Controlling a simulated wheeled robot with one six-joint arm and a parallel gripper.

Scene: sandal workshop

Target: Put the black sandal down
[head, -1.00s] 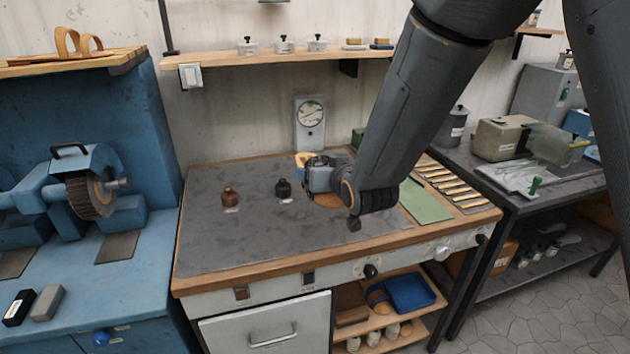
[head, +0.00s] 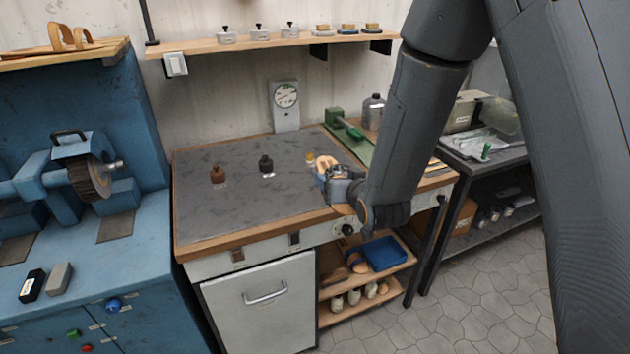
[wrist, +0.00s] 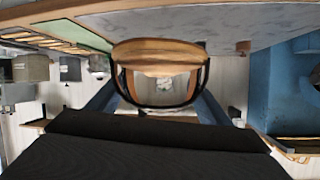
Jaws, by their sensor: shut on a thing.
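My gripper (head: 333,178) is shut on the black sandal (head: 325,163), beside the right part of the workbench's front edge in the head view. The sandal's tan sole shows there, partly hidden by my gripper. In the wrist view the sandal (wrist: 158,48) is close up, with a tan-brown sole edge and a dark-edged strap looping below it. The workbench (head: 240,220) has a grey top and a wooden rim. I cannot tell whether the sandal touches it.
A brown bottle (head: 217,175) and a black bottle (head: 266,165) stand on the bench. The grey top around them is mostly clear. A blue grinding machine (head: 85,180) stands at left.

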